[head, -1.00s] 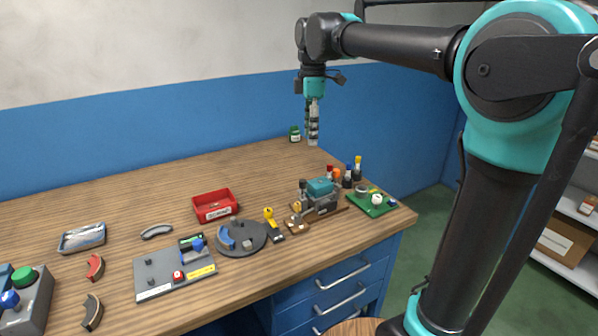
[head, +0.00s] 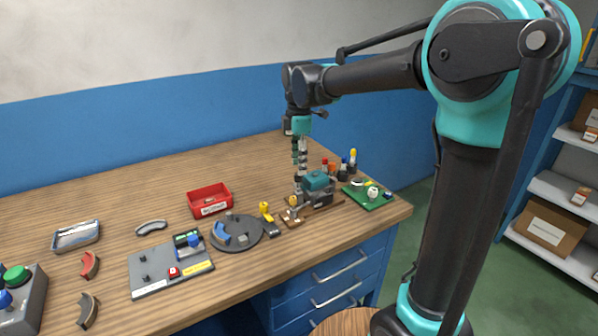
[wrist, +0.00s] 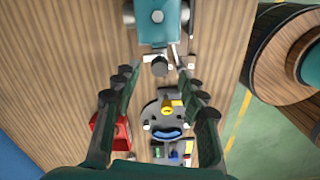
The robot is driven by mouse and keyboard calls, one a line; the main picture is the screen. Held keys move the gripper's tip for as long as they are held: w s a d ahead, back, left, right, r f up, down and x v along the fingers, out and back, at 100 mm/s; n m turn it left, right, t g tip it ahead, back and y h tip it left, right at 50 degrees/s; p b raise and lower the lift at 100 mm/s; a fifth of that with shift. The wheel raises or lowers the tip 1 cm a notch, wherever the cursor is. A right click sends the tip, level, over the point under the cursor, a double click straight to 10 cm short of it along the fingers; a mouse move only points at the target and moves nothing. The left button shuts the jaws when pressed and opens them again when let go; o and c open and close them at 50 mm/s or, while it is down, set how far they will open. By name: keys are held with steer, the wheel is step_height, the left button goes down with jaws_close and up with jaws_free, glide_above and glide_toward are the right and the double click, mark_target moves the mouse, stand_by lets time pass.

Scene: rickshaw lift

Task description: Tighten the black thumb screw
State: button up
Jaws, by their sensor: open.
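My gripper (head: 300,172) points straight down, low over the fixture with the teal block (head: 318,181) near the right end of the bench. In the wrist view my gripper (wrist: 158,73) is open, its dark fingers spread to either side. A round black knob, seemingly the black thumb screw (wrist: 160,66), shows between the fingertips, just below the teal block (wrist: 158,17) in that picture. The fingers do not visibly touch it. I cannot tell the height left between fingertips and knob. The knob is not clear in the head view.
A green board (head: 368,196) and several small bottles (head: 342,170) stand to the right. A yellow-topped tool (head: 266,211), a grey round plate (head: 244,232), a red bin (head: 209,201) and a grey panel (head: 160,270) lie to the left. The back of the bench (head: 190,168) is clear.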

mark_target(297, 182)
steer(key=shift+f, duration=1.65)
jaws_close()
